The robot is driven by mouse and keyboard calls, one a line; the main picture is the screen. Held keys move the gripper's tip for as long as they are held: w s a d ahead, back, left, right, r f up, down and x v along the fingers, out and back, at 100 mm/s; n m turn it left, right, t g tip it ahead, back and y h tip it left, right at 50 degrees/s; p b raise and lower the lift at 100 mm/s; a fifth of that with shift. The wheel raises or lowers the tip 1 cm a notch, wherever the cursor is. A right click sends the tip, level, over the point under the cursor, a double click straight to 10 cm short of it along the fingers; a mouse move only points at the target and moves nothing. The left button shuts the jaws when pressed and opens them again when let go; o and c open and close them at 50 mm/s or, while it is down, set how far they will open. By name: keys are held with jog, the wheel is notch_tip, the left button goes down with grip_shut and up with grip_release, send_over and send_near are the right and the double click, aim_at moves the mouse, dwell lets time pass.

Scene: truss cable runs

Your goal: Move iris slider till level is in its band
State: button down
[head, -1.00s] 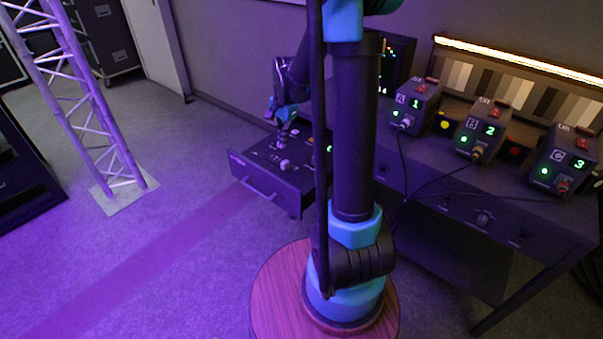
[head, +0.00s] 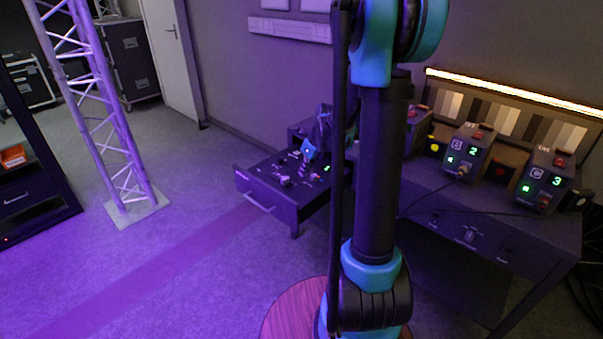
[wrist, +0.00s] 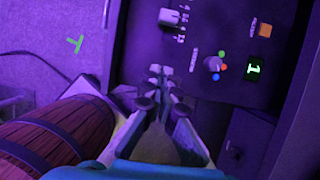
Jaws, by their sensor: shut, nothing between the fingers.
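My gripper (wrist: 161,72) is shut and empty, its fingertips over the dark control panel (wrist: 205,110) in the wrist view. A pale slider knob (wrist: 170,17) sits beside a printed scale, beyond and apart from the fingertips; its label is too small to read, so I cannot be sure it is the iris slider.
The panel also has a round knob (wrist: 213,64) with coloured dots, an orange button (wrist: 265,30) and a green "1" display (wrist: 255,67). Units 2 (head: 467,152) and 3 (head: 545,180) stand on the desk (head: 450,205). A truss (head: 100,110) stands left, with open floor between.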

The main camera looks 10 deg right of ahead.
aim_at(285, 181)
jog(key=x, duration=0.8)
jog(key=shift+w+f, duration=0.1)
jog(key=shift+f, duration=0.2)
jog(key=shift+w+a+r, duration=0.15)
jog(key=shift+w+a, duration=0.55)
jog(key=shift+w, duration=0.3)
jog(key=shift+w+a, duration=0.4)
jog(key=shift+w, duration=0.1)
